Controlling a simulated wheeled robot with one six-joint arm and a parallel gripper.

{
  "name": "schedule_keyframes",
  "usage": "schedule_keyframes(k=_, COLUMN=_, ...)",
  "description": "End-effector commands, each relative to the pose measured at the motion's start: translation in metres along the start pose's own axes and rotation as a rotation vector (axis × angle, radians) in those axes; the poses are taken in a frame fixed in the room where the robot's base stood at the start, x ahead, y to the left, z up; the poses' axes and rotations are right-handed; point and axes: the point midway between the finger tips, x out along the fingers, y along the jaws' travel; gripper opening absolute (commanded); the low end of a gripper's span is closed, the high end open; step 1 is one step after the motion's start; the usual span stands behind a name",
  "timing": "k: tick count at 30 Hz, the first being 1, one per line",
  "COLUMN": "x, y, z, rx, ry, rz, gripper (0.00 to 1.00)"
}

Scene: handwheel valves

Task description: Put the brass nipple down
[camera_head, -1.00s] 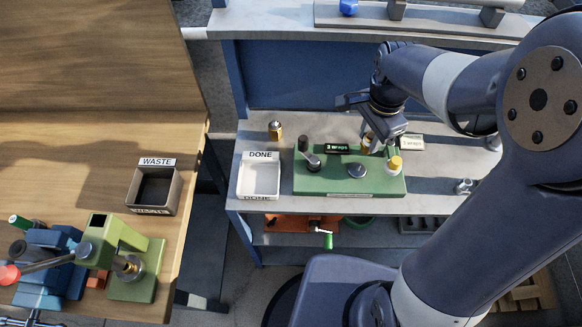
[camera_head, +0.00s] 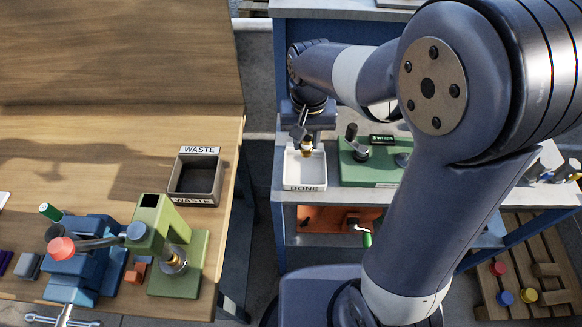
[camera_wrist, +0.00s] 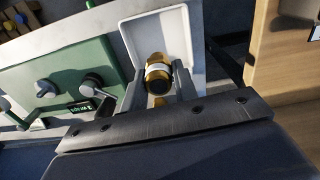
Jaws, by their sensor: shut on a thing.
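The brass nipple (camera_head: 307,148) is held upright in my gripper (camera_head: 307,140), over the white tray marked DONE (camera_head: 305,186). The wrist view shows the nipple (camera_wrist: 158,73) with a pale band around it, between the two jaw fingers. The white tray (camera_wrist: 184,28) lies behind it in that view. I cannot tell whether the nipple touches the tray floor.
A green fixture (camera_head: 370,172) with a black-knobbed handle and a small display stands just right of the tray. A dark WASTE bin (camera_head: 195,180) sits on the wooden bench at left, beside a blue vise and a green press (camera_head: 180,250).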

Motion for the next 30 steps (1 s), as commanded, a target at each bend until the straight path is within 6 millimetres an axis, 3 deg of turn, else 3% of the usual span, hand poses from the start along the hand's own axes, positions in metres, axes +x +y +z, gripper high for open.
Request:
schedule_keyframes(k=3, x=0.023, y=0.000, z=0.001, rx=0.001, ry=-0.005, rz=0.002, gripper=0.00)
schedule_keyframes(k=15, x=0.071, y=0.000, z=0.001, rx=0.003, ry=-0.004, rz=0.001, gripper=0.00)
schedule_keyframes(k=29, x=0.081, y=0.000, z=0.000, rx=0.003, ry=0.000, rz=0.000, gripper=0.00)
schedule_keyframes(k=30, x=0.080, y=0.000, z=0.000, rx=0.003, ry=0.000, rz=0.000, gripper=0.30)
